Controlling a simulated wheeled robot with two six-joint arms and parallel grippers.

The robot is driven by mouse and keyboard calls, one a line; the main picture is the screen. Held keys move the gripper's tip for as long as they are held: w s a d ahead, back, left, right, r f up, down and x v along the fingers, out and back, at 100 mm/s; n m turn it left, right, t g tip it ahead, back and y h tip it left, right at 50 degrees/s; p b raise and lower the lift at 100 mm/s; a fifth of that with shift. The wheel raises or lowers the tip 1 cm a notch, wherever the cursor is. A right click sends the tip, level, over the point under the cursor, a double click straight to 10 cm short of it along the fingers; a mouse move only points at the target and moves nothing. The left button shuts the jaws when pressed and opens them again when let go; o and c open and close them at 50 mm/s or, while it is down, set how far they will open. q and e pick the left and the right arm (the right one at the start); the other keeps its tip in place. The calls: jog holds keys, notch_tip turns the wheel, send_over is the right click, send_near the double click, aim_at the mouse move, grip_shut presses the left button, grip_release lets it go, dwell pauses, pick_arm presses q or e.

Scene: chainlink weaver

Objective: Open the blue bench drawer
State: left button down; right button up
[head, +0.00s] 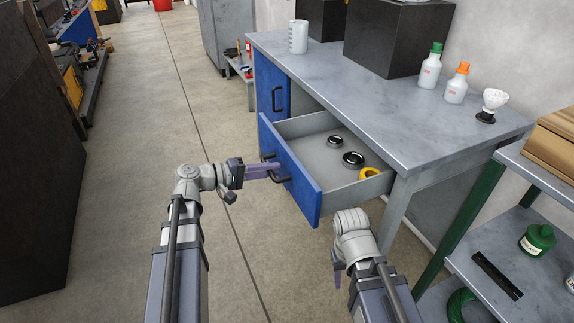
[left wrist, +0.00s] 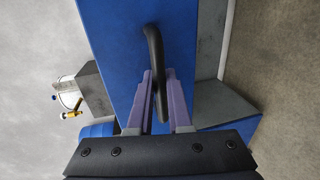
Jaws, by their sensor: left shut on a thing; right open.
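The blue bench drawer (head: 300,185) stands pulled out from the grey-topped bench (head: 400,120), its grey inside showing. Its black handle (head: 275,172) is on the blue front. My left gripper (head: 272,172) is at the handle, and in the left wrist view its purple fingers (left wrist: 160,100) are shut on the black handle (left wrist: 154,70). The blue drawer front (left wrist: 120,40) fills the middle of that view. My right gripper (head: 338,270) hangs low in front of the bench, away from the drawer; it holds nothing that I can see.
Inside the drawer lie two black-rimmed round pieces (head: 353,158) and a yellow ring (head: 370,173). A blue cupboard door (head: 272,88) is beside the drawer. A green-legged shelf (head: 500,225) stands at the right. The floor (head: 130,150) on the left is clear.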

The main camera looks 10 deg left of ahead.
pick_arm(q)
jog(key=shift+f+v, duration=0.25)
jog(key=shift+v, duration=0.85)
jog(key=c, duration=0.9)
grip_release()
jog(key=shift+o, duration=0.2)
jog(key=p+v, duration=0.1)
jog(key=v, duration=0.7)
jog(key=shift+p, duration=0.3)
